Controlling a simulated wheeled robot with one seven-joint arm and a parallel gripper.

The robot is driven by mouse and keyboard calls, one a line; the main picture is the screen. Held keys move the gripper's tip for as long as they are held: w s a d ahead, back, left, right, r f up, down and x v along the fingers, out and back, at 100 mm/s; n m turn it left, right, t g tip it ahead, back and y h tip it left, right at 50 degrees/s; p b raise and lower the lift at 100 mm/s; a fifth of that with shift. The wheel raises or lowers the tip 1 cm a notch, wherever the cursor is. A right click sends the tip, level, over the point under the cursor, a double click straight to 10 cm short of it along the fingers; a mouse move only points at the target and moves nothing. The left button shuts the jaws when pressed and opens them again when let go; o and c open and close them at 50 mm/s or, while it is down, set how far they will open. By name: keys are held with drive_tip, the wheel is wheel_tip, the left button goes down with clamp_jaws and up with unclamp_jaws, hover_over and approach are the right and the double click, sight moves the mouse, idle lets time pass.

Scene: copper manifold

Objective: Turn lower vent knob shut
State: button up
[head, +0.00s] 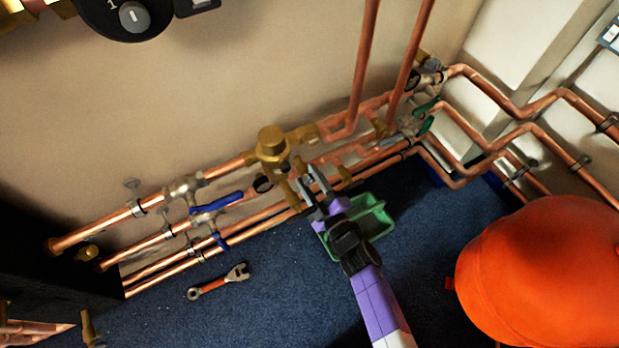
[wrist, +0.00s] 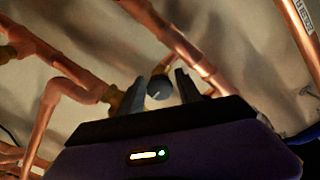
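My gripper (head: 308,180) points at the lower copper pipes near the middle of the head view. In the wrist view, its two grey fingers (wrist: 160,84) are apart. A small round grey knob (wrist: 158,90) on a brass fitting shows between them, with a gap on either side. I take it for the lower vent knob. It looks unheld, and how far it lies between the fingers is hard to tell. In the head view I cannot make it out near the gripper. A large brass fitting (head: 272,144) sits just up and left of the fingers.
Copper pipes run along the wall, with blue-handled valves (head: 216,203) on the left and a green-handled valve (head: 427,122) on the right. A green tray (head: 375,218) sits on the blue floor below my gripper. A wrench (head: 218,282) and an orange rounded object (head: 545,270) are nearby.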

drive_tip(key=shift+o, duration=0.4)
drive_tip(key=shift+s+d, duration=0.15)
drive_tip(key=shift+s, duration=0.05)
drive_tip(key=p+v, duration=0.2)
drive_tip(key=v, duration=0.5)
drive_tip(key=shift+p, duration=0.35)
drive_tip(key=shift+s+d, duration=0.1)
drive_tip(key=shift+s, duration=0.05)
